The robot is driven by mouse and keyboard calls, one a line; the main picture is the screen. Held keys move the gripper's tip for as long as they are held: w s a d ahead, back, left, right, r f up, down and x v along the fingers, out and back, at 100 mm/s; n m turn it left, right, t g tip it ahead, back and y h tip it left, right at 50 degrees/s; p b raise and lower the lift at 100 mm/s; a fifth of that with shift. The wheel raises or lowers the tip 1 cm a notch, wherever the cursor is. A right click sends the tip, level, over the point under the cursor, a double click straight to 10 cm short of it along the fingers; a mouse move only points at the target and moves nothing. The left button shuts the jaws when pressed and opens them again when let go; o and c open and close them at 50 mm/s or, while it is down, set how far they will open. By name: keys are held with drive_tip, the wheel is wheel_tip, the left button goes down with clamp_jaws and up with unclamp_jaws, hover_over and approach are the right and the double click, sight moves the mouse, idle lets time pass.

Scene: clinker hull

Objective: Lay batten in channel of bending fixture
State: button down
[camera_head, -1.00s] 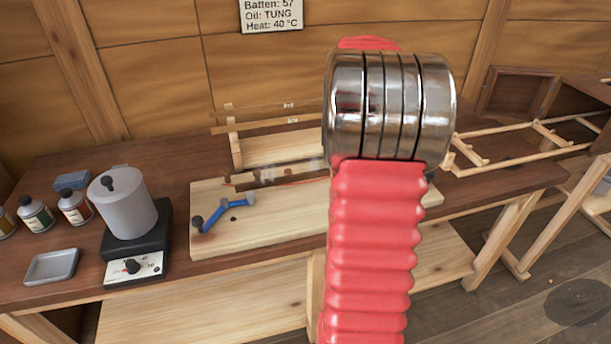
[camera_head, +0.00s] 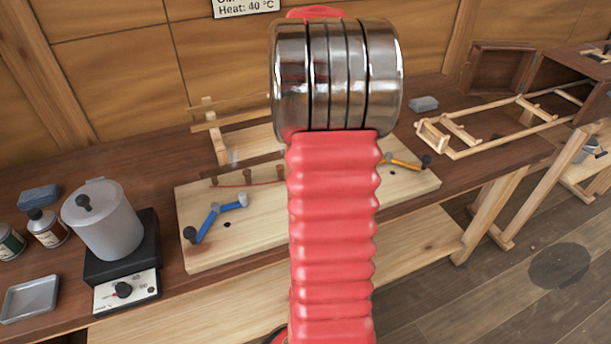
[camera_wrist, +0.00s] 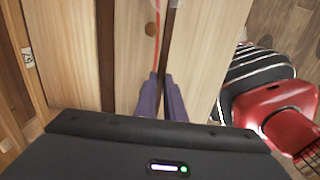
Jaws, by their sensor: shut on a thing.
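The bending fixture (camera_head: 250,240) is a pale board on the bench, with a blue lever clamp (camera_head: 215,215) at left, an orange lever clamp (camera_head: 405,162) at right, brown pegs and a curved red line. My red arm hides its middle and my gripper in the head view. In the wrist view my gripper (camera_wrist: 161,85) has its purple fingers close together over pale boards. A thin dark strip (camera_wrist: 170,25) runs away from the fingertips beside the orange-red line; it appears to be the batten, held between them. Whether it touches the channel I cannot tell.
A grey pot (camera_head: 103,218) stands on a black heater (camera_head: 122,265) at left. Bottles (camera_head: 47,228) and a grey tray (camera_head: 30,298) are beside it. A wooden rack (camera_head: 222,145) stands behind the fixture. A ladder-like frame (camera_head: 500,125) lies at right, near a grey block (camera_head: 424,103).

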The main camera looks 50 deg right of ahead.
drive_tip(key=shift+f, duration=2.5)
drive_tip(key=shift+s+f, duration=0.1)
drive_tip(key=shift+f, duration=2.35)
drive_tip(key=shift+f, duration=0.15)
drive_tip(key=c, duration=1.8)
unclamp_jaws()
drive_tip(key=shift+c, duration=0.2)
wheel_tip(320, 180, up, 12)
drive_tip(key=shift+r, duration=0.15)
